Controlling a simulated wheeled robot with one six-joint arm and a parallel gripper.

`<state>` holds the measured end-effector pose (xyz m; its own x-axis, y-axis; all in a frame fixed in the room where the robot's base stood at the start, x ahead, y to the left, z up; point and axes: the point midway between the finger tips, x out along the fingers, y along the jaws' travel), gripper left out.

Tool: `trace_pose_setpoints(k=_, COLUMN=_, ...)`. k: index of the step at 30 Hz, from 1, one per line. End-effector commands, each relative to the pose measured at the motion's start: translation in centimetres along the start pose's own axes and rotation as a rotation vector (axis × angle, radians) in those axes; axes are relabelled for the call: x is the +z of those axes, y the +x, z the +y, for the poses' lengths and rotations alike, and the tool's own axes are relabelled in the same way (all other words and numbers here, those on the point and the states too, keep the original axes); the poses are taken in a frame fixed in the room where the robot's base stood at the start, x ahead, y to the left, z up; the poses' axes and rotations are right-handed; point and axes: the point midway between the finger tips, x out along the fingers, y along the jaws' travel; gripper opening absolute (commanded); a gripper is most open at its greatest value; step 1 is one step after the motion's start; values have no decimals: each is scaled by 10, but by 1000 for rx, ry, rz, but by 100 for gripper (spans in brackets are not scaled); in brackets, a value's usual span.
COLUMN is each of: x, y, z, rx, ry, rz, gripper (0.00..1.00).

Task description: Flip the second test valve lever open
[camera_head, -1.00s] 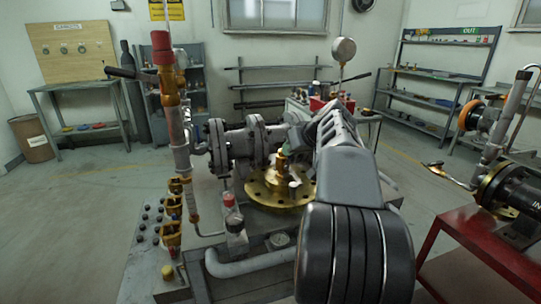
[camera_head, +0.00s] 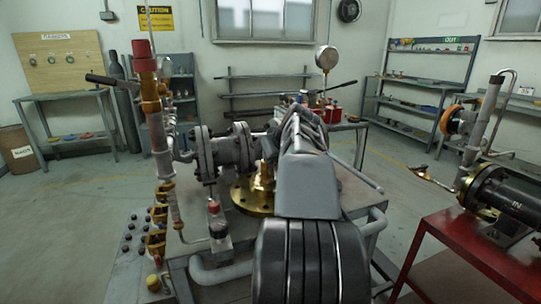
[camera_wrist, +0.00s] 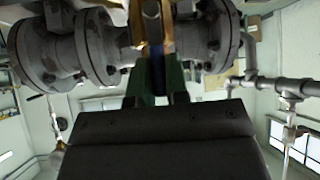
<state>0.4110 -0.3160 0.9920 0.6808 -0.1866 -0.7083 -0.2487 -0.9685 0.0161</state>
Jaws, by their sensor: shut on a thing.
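My gripper (camera_wrist: 160,88) shows in the wrist view with its fingers close together around a narrow dark blue bar (camera_wrist: 158,75), apparently a lever handle. A brass valve body (camera_wrist: 152,25) sits just beyond it, in front of the grey flanged pipe (camera_wrist: 105,45). In the head view my arm hides the gripper and the held bar. The grey gate valve assembly (camera_head: 220,152) and its brass flange (camera_head: 246,198) stand just left of my arm. Which lever is the second test valve's, and its angle, I cannot tell.
A red-topped column (camera_head: 144,60) with a black side lever (camera_head: 101,79) rises at left, above several small brass valves (camera_head: 158,215). A pressure gauge (camera_head: 326,58) stands behind. A red table (camera_head: 470,245) with a black unit (camera_head: 510,198) is at right. Floor is clear at left.

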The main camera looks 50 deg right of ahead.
Motion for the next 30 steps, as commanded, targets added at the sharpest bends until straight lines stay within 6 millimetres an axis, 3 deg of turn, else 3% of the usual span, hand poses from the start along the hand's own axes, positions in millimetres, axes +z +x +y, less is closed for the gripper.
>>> trace_pose_setpoints(k=5, x=1, y=1, z=0, rx=-1, ry=-1, rz=-3, gripper=26)
trace_pose_setpoints(k=14, x=0, y=-4, z=0, rx=-1, ry=0, rz=-1, gripper=26)
trace_pose_setpoints(k=17, x=-1, y=-17, z=0, rx=1, ry=0, rz=1, gripper=26)
trace_pose_setpoints(k=30, x=-1, y=-103, z=1, rx=1, ry=2, rz=-1, gripper=26)
